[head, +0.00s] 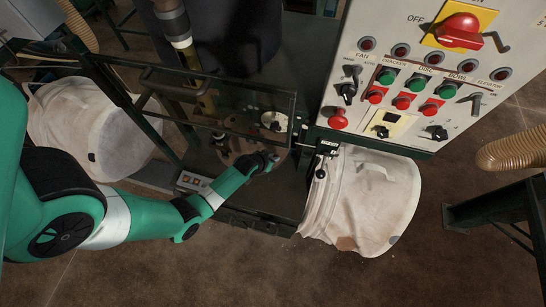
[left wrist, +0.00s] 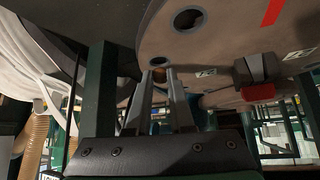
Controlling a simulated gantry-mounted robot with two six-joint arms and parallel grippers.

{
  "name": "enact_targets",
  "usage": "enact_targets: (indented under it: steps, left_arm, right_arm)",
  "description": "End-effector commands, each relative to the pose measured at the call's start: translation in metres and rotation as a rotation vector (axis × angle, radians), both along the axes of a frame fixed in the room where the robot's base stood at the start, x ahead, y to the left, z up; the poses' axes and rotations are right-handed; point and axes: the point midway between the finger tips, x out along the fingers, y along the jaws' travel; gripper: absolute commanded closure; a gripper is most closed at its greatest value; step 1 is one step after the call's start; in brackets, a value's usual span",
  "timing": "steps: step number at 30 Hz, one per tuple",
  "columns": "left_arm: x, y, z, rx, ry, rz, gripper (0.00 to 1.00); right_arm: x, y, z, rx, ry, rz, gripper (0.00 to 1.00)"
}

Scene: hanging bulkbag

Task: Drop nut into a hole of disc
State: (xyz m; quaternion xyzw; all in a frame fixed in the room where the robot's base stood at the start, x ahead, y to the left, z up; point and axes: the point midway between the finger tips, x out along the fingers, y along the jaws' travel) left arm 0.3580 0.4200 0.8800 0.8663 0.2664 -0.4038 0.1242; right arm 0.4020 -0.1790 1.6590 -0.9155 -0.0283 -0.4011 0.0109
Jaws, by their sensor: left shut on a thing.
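The disc (left wrist: 235,35) is a large grey-brown plate with round holes and a red mark, filling the upper right of the left wrist view. One dark hole (left wrist: 188,20) shows near its edge. My left gripper (left wrist: 157,76) is shut on the nut (left wrist: 158,74), a small brass-coloured piece between its fingertips. The fingertips are close to the disc's lower left edge; whether they touch it I cannot tell. In the head view my left gripper (head: 272,160) is at the machine's front opening, and the nut cannot be made out there. My right gripper is not in view.
A glass-panelled metal frame (head: 220,100) stands around the opening. A control panel (head: 420,75) with knobs and buttons is at the right. White bulk bags hang at left (head: 95,125) and right (head: 365,200). A dark block with a red part (left wrist: 257,75) sits by the disc.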

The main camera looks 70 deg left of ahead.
Motion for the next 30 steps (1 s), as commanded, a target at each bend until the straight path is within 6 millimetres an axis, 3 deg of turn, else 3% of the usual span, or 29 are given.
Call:
enact_targets:
  steps: [9, 10, 15, 25, 30]
  left_arm:
    - [0.000, 0.000, 0.000, 0.000, 0.000, 0.000, 1.00]
    - [0.000, 0.000, 0.000, 0.000, 0.000, 0.000, 0.74]
    - [0.000, 0.000, 0.000, 0.000, 0.000, 0.000, 0.45]
    - [-0.002, -0.001, 0.003, 0.000, 0.000, 0.000, 0.45]
    - [-0.015, -0.010, 0.025, 0.001, -0.001, 0.000, 0.45]
  right_arm:
    - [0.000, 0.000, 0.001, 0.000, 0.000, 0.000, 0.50]
    - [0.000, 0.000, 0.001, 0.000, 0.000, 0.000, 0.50]
    - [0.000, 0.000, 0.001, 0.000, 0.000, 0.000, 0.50]
    - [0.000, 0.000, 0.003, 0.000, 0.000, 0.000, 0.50]
    - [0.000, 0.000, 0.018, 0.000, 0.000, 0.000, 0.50]
